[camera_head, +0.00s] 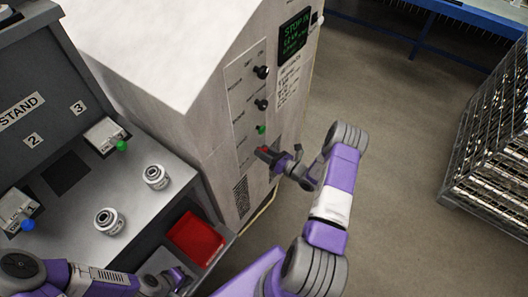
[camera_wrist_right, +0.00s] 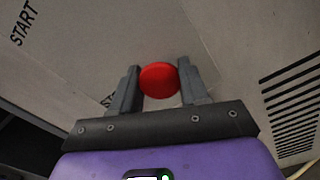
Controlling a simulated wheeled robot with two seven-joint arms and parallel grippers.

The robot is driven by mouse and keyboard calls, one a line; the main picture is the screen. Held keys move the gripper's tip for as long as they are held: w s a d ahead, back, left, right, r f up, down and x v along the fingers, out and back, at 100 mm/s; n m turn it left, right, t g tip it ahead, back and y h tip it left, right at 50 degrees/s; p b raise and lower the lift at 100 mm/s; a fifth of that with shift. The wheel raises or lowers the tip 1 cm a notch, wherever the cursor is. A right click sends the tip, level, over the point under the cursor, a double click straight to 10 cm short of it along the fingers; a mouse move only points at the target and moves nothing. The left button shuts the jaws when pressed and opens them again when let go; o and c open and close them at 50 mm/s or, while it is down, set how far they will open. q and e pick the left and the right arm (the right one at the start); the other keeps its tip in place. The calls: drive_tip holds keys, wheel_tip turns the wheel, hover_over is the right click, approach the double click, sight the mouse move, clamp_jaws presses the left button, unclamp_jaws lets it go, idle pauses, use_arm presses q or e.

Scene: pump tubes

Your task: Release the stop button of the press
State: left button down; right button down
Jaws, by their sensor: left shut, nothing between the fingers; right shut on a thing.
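The press (camera_head: 215,90) is the pale cabinet in the middle of the head view, with a control panel on its side. Its red stop button (camera_head: 264,149) sits low on that panel, beneath a green button (camera_head: 261,129). My right gripper (camera_head: 270,154) is at the red button. In the right wrist view the round red button (camera_wrist_right: 159,79) is between the two fingers of my right gripper (camera_wrist_right: 163,88), which are shut on it. The label beside it is partly hidden by a finger. My left gripper (camera_head: 177,277) is shut and empty at the bottom of the head view, near the red tray.
A grey stand (camera_head: 65,190) at the left holds two metal cylinders (camera_head: 109,221) (camera_head: 156,177) and a red tray (camera_head: 196,238). Black knobs (camera_head: 261,72) and a green-text display (camera_head: 294,35) are above the buttons. A wire rack (camera_head: 490,140) stands at the right; floor between is clear.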

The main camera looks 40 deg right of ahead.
drive_tip(key=shift+s+d+f, duration=0.1)
drive_tip(key=shift+s+d, duration=0.1)
drive_tip(key=shift+s, duration=0.45)
drive_tip(key=c, duration=0.9)
unclamp_jaws()
drive_tip(key=shift+o, duration=1.2)
drive_tip(key=shift+s, duration=0.15)
drive_tip(key=p+v, duration=0.1)
drive_tip(key=v, duration=0.6)
drive_tip(key=shift+s+p, duration=0.3)
drive_tip(key=shift+p, duration=0.05)
